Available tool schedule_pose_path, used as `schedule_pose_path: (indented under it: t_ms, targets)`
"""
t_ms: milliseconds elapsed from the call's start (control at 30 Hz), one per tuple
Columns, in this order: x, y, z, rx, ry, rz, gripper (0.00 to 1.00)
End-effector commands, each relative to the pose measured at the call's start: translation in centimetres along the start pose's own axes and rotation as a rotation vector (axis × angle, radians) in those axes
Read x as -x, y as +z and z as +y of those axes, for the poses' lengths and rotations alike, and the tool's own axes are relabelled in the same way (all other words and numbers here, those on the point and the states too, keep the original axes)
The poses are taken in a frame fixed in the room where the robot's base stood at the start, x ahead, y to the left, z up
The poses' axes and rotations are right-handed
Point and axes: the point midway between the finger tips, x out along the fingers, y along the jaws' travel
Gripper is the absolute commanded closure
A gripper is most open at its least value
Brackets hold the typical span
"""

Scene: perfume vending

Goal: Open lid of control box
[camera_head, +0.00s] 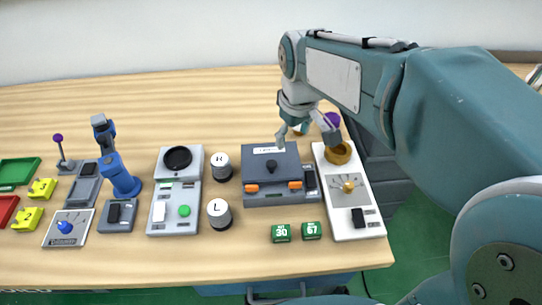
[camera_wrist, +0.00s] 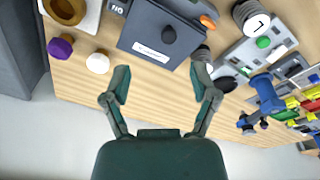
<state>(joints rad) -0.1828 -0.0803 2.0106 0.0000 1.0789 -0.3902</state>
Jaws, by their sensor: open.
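The control box (camera_head: 283,198) is a dark grey box with a flat lid (camera_head: 258,168), which lies closed. In the head view my gripper (camera_head: 304,133) hangs at the back right of the box, apart from the knob.
A white panel with a gold bowl (camera_head: 338,153) stands right of the box. White cylinders marked R (camera_head: 221,167) and L (camera_head: 219,213) stand left. Green cubes (camera_head: 281,233) lie in front. Purple (camera_wrist: 60,47) and white (camera_wrist: 97,62) round pieces are behind. Bare wood lies behind the box.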

Motion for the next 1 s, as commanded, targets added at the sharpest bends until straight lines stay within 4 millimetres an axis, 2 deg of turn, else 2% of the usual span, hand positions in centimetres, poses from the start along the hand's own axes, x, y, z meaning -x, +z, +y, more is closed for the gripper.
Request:
schedule_pose_path:
  t_ms: [100, 200, 333, 567, 1000]
  targets:
    - [-1.9, -2.6, -0.3, 0.088, -0.027, -0.053, 0.24]
    - [-3.2, -4.3, -0.5, 0.151, -0.045, -0.085, 0.24]
    - [-4.3, -5.5, -0.8, 0.199, -0.06, -0.112, 0.24]
    - [-5.7, -5.6, -0.9, 0.214, -0.065, -0.119, 0.24]
    - [-13.3, -4.7, -1.3, 0.212, -0.064, -0.12, 0.24]
